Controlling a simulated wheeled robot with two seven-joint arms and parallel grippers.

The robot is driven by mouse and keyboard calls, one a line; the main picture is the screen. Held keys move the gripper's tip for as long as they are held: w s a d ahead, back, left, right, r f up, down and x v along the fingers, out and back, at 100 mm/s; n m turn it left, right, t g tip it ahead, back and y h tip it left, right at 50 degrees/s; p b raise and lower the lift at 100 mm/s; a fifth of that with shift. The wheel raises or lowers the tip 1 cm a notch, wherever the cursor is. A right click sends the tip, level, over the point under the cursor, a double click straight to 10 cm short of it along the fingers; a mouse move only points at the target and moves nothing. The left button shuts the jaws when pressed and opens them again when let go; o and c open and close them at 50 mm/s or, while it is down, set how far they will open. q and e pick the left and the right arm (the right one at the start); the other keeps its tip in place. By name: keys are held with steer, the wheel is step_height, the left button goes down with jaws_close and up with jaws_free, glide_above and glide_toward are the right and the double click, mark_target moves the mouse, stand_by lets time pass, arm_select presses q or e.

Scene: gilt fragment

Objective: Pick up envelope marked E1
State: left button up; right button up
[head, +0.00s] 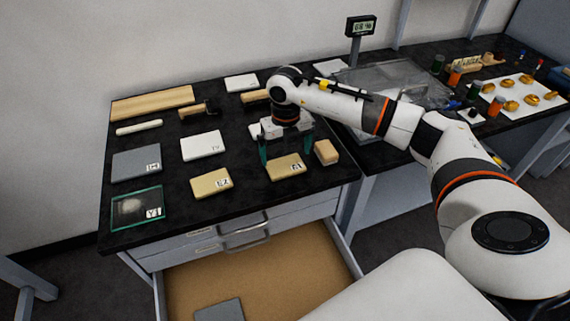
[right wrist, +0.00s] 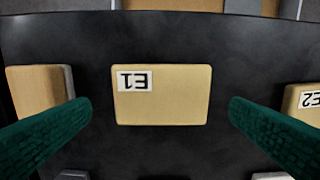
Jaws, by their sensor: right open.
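The envelope marked E1 (head: 281,171) is a tan, flat block-like packet lying on the black bench top near its front edge. In the right wrist view the envelope (right wrist: 165,105) lies between my fingers, its white label upside down. My right gripper (head: 287,156) points down over it, open, with green fingers on either side. The right wrist view shows both fingers (right wrist: 160,112) apart from the envelope, with bare bench on each side. I cannot tell the exact height of the fingertips. My left gripper is not in view.
Envelope E2 (head: 211,182) lies to the left, and a tan block (head: 326,152) close to the right. A white packet (head: 203,145), a grey packet (head: 136,163) and glass-like piece Y1 (head: 138,208) lie further left. A drawer (head: 255,268) stands open below the front edge.

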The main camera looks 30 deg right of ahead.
mark_target(285, 165)
steer(key=shift+f+p, duration=0.35)
steer(key=shift+f, duration=1.55)
steer(key=c, duration=0.7)
